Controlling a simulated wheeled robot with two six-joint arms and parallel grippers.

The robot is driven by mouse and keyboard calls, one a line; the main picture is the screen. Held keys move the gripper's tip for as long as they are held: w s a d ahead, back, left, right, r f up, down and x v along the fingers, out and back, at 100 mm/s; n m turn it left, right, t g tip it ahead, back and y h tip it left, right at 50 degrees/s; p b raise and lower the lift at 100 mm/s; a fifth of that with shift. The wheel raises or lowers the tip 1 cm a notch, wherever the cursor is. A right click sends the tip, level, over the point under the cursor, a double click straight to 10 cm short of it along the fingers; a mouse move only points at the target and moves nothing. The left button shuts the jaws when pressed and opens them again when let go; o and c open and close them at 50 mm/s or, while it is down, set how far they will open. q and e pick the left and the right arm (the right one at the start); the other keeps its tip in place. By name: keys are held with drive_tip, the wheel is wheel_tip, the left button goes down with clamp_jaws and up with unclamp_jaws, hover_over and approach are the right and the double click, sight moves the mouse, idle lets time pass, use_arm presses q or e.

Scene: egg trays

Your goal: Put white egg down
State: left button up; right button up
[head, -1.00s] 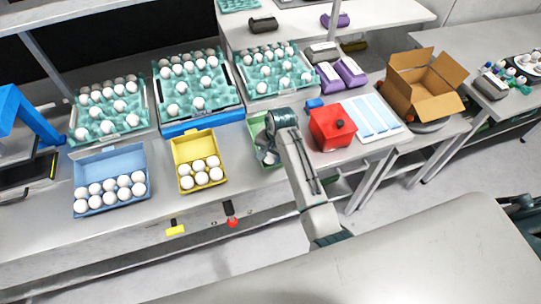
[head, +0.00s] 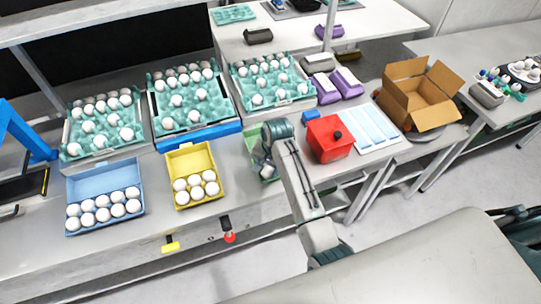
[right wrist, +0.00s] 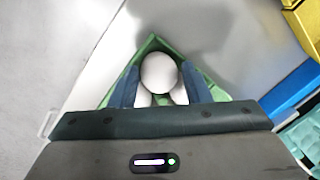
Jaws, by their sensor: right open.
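A white egg (right wrist: 158,73) lies in the green carton (right wrist: 153,43) in the right wrist view, between the two fingers of my right gripper (right wrist: 159,88). The fingers stand apart, one on each side of it; I cannot tell whether they touch it. Parts of other white eggs (right wrist: 180,95) show just behind it, partly covered by the gripper. In the head view my right gripper (head: 264,165) is down at the green carton (head: 251,136), and my arm hides most of its inside. My left gripper is not in view.
A yellow carton (head: 190,156) and a blue carton (head: 100,176), both with white eggs, stand to the left. Teal egg trays (head: 195,107) stand behind. A red box (head: 328,140) is close on the right, with an open cardboard box (head: 425,92) beyond.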

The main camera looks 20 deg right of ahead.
sight(270, 169)
drive_tip(key=r+b, duration=0.1)
drive_tip(key=r, duration=0.1)
drive_tip(key=d+r, duration=0.1)
drive_tip(key=r, duration=0.2)
drive_tip(key=shift+d+b, duration=0.1)
drive_tip(key=shift+b, duration=0.3)
drive_tip(key=shift+s+d+r, duration=0.1)
drive_tip(key=shift+s+r, duration=0.15)
drive_tip(key=shift+r, duration=0.8)
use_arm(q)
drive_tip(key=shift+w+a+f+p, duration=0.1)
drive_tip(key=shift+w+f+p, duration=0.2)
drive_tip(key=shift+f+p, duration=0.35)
use_arm(e)
drive_tip(key=r, duration=0.3)
drive_tip(key=shift+s+d+r, duration=0.1)
drive_tip(key=shift+s, duration=0.1)
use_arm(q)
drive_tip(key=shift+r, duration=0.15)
